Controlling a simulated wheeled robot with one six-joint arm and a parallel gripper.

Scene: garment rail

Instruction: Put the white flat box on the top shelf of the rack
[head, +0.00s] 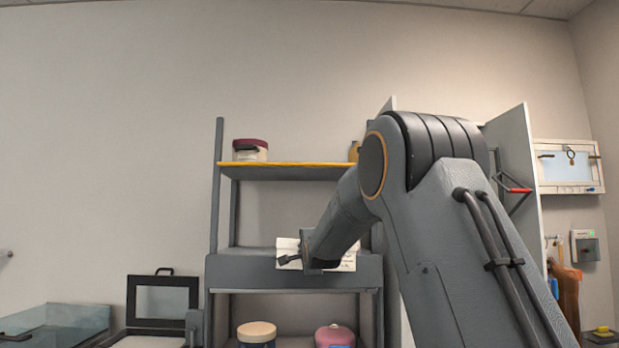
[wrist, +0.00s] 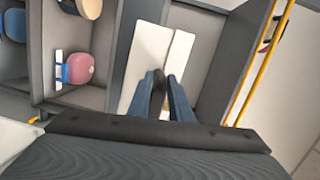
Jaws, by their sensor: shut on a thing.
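The white flat box (head: 348,261) is at the rack's middle shelf in the head view, partly hidden behind my gripper and forearm. It also shows in the wrist view (wrist: 148,58), as long white faces beyond the fingers. My gripper (wrist: 161,80) is shut on the near end of the box. In the head view my gripper (head: 289,260) is in front of the middle shelf, and its contact with the box is hard to see. The top shelf (head: 300,171) of the grey rack (head: 214,200) has a yellow front edge and is above my gripper.
A round container with a dark red lid (head: 250,150) stands at the top shelf's left. A yellowish item (head: 354,151) is at its right, partly hidden by my arm. Between them the shelf looks clear. A tan-lidded jar (head: 257,333) and a pink jar (head: 335,336) stand lower down.

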